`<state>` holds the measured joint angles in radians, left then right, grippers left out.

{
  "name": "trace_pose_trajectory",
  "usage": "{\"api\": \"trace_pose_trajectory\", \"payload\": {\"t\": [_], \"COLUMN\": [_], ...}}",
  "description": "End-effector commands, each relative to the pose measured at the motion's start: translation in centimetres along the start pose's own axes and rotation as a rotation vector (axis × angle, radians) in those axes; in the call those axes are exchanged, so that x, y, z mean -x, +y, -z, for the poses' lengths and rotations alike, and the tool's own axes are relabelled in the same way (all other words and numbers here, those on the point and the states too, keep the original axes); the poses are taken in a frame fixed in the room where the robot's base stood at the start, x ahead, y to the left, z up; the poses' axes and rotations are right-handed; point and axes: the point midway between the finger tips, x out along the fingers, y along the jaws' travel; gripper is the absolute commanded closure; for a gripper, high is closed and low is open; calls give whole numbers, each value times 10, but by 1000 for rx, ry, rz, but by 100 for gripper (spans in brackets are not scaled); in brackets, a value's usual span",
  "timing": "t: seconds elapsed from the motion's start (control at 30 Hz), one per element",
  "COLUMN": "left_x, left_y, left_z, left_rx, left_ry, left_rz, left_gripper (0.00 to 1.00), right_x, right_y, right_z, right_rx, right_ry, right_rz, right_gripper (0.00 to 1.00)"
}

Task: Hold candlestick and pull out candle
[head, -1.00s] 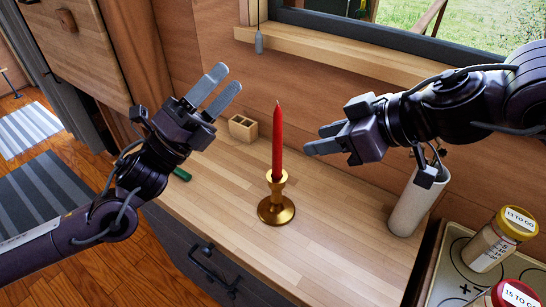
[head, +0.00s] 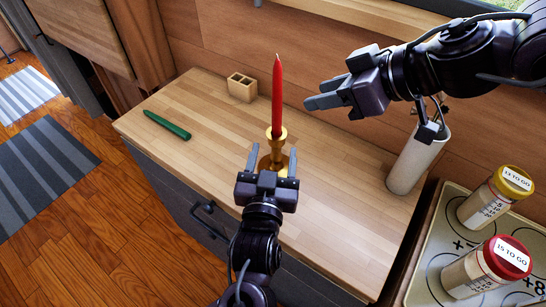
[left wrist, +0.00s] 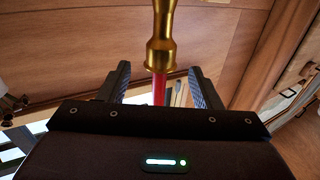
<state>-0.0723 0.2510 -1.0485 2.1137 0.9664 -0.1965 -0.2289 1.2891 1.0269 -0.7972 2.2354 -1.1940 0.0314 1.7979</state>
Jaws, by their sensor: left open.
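The red candle (head: 277,95) stands upright in the gold candlestick (head: 278,143) on the wooden counter. My left gripper (head: 273,158) is open in front of the candlestick, with one finger on each side of its lower part in the head view. In the left wrist view, the candlestick (left wrist: 161,45) and candle (left wrist: 159,90) appear inverted between the open fingers (left wrist: 160,88), with no visible contact. The candlestick's base is partly hidden by my left gripper. My right gripper (head: 312,102) is to the right of the candle, apart from it; its finger gap is unclear.
A green object (head: 167,125) lies at the counter's left. A small wooden holder (head: 242,87) stands at the back. A white cylindrical container (head: 418,160) and labelled jars (head: 487,200) (head: 483,270) are at right. The counter's left-middle is clear.

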Motion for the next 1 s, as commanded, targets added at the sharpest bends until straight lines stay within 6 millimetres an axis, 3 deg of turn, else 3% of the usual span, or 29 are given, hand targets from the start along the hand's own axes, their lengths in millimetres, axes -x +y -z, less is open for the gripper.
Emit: {"api": "trace_pose_trajectory", "payload": {"t": [0.17, 0.6, 1.0], "left_x": [-11, -70, -76], "left_y": [0, -1, 0], "left_z": [-5, -6, -6], "left_rx": [32, 29, 29], "left_ry": [-23, -21, -22], "left_rz": [12, 9, 8], "left_gripper": [42, 42, 44], "right_x": [0, 0, 0], "right_y": [0, 0, 0], "right_z": [0, 0, 0], "right_rx": [0, 0, 0], "right_ry": [0, 0, 0], "right_rz": [0, 0, 0], "right_gripper": [64, 64, 64]}}
